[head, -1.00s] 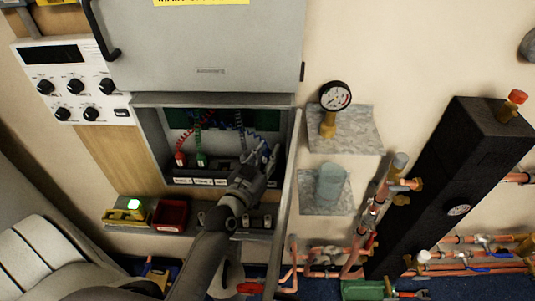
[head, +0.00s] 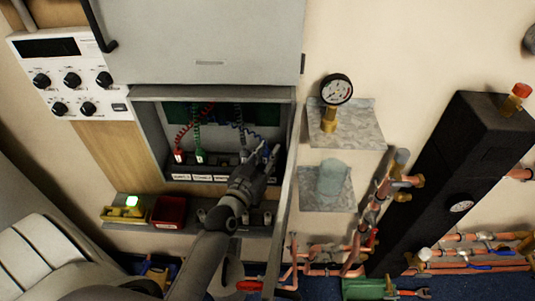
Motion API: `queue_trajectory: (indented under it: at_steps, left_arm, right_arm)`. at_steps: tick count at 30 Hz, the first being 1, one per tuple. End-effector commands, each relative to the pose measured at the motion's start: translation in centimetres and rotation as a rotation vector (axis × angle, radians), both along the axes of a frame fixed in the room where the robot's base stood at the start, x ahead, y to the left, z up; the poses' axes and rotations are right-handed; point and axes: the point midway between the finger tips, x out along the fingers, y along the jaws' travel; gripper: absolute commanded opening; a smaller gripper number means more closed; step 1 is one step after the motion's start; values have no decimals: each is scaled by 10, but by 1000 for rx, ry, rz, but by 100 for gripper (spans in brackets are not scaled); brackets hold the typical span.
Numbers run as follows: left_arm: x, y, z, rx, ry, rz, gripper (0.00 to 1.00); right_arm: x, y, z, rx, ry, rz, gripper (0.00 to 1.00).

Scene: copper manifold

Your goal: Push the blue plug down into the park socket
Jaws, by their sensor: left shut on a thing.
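My left gripper (head: 264,153) reaches up from below into the open grey box and is shut at the right end of the socket row. The blue coiled cable (head: 240,122) runs down toward its fingers. The blue plug is mostly hidden by the fingers, so its depth and tilt cannot be told. A red plug (head: 179,156) and a green plug (head: 199,156) stand upright in the black socket strip (head: 222,160), left of the gripper. White labels (head: 203,178) line the strip's front; their text is too small to read surely. The park socket is not clearly visible. My right gripper is not in view.
The box's raised lid (head: 200,45) hangs above and its open side panel (head: 287,205) stands close right of my arm. A shelf below holds a red bin (head: 169,211) and a yellow device with a green light (head: 126,207). A pressure gauge (head: 336,89) is at right.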

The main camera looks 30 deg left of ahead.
Motion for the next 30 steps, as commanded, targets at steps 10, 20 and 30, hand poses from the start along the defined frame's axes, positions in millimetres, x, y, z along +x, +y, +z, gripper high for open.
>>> queue_trajectory:
  at_steps: [10, 20, 30]
  left_arm:
    - [0, 0, -1, 0, 0, 0, 47]
    - [-5, 0, -2, 1, 2, 0, 47]
    - [-54, -1, -2, 2, 3, 0, 47]
  right_arm:
    - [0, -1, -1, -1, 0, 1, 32]
    - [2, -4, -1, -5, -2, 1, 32]
    - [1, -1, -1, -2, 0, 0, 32]
